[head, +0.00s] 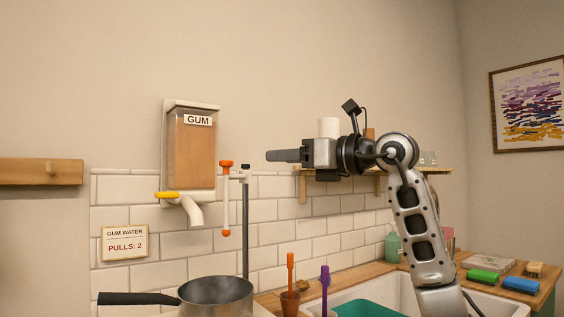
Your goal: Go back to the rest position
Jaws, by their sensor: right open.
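My right gripper (284,156) is raised on its arm at the right of the middle, in front of the tiled wall and the shelf. It points left and holds nothing that I can see. Its fingers are seen from the side, so the gap between them is hidden. The gum dispenser (192,150) with its yellow lever (172,195) is on the wall to the left, apart from the gripper. My left gripper is not in view.
A saucepan (216,290) stands below the dispenser. A stand with an orange-ended rod (226,200) rises behind it. An orange tool (290,268) and a purple tool (325,283) stand near the sink (490,303).

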